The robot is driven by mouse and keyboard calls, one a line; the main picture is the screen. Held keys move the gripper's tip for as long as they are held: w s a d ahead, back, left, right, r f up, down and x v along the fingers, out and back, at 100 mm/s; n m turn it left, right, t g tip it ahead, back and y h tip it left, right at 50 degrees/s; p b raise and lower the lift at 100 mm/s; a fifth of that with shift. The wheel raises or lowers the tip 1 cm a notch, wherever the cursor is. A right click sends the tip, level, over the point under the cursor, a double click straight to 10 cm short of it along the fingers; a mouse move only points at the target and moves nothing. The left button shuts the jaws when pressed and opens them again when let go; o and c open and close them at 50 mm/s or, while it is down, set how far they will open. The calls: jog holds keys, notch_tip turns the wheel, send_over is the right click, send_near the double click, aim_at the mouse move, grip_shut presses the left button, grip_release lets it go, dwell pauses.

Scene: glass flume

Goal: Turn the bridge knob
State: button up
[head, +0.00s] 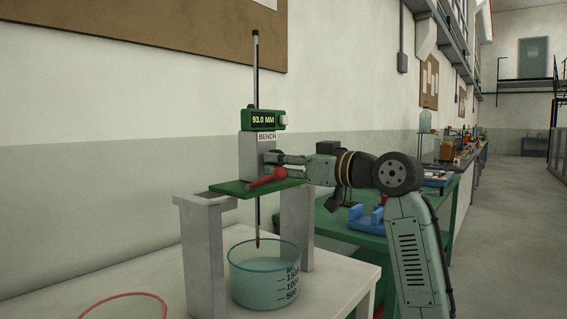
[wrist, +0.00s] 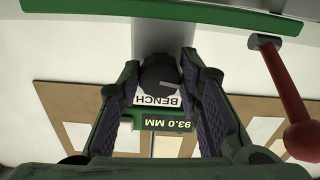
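The bridge knob (wrist: 160,74) is a dark round knob with a thin pale pointer line. In the wrist view it sits between the two fingertips of my gripper (wrist: 160,68). My gripper is parted, with one finger on each side of the knob and very little gap; I cannot tell whether the pads touch it. In the head view my gripper (head: 283,164) reaches in from the right to the side of the grey gauge block (head: 252,158), and its fingers partly hide the knob. The display above the block (head: 264,120) reads 93.0 MM.
A red-ended lever (head: 268,178) sticks out just beside my gripper; its red handle (wrist: 290,105) is at the right in the wrist view. A green bridge plate (head: 228,188) rests on grey posts. A graduated beaker (head: 264,278) stands below the rod (head: 256,75).

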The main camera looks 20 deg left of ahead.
jog(key=c, duration=0.6)
jog(key=m+p, duration=0.3)
jog(key=m, duration=0.1)
jog(key=shift+m, duration=0.3)
jog(key=o, duration=1.2)
jog(key=shift+c, duration=0.2)
jog(key=shift+s, duration=0.1)
jog(key=v, duration=1.2)
